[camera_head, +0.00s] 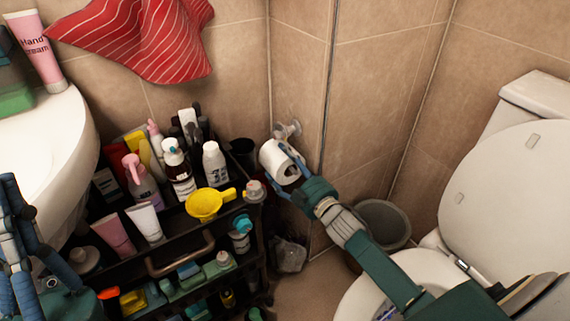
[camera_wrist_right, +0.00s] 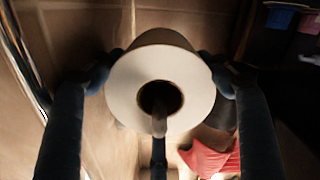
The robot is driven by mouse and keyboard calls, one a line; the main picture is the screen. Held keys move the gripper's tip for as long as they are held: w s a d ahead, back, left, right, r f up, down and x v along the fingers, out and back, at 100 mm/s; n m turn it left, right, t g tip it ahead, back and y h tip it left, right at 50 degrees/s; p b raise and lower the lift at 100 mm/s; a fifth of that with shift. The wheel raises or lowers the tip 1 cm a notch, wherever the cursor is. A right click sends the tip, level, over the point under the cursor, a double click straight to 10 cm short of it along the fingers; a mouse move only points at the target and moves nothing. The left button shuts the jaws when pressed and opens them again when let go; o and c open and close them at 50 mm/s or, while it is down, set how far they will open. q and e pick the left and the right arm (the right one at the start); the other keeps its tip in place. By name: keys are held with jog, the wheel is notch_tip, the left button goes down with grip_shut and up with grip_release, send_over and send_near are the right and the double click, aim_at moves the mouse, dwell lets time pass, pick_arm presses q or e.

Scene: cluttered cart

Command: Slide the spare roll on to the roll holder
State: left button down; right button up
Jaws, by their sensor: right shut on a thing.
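The white spare roll (camera_head: 273,157) is held off the floor near the tiled wall, right of the cart. My right gripper (camera_head: 285,171) is shut on it. In the right wrist view the roll (camera_wrist_right: 143,90) sits between the two fingers, its dark core facing the camera. The roll holder (camera_head: 288,130) is a pale fitting on the wall just behind and above the roll. I cannot tell whether the roll touches it. My left gripper (camera_head: 25,245) is at the left edge, in front of the sink, and its fingertips are hard to make out.
A black cart (camera_head: 205,240) crowded with bottles, tubes and a yellow scoop (camera_head: 206,204) stands close left of the roll. A grey bin (camera_head: 384,222) and the toilet (camera_head: 500,190) are to the right. A red striped towel (camera_head: 140,40) hangs above.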

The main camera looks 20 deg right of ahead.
jog(key=o, duration=0.9)
jog(key=shift+d+f, duration=0.1)
jog(key=s, duration=0.8)
jog(key=s+d, duration=0.1)
jog(key=s, duration=0.3)
jog(key=shift+r, duration=0.2)
jog(key=shift+w+r, duration=0.1)
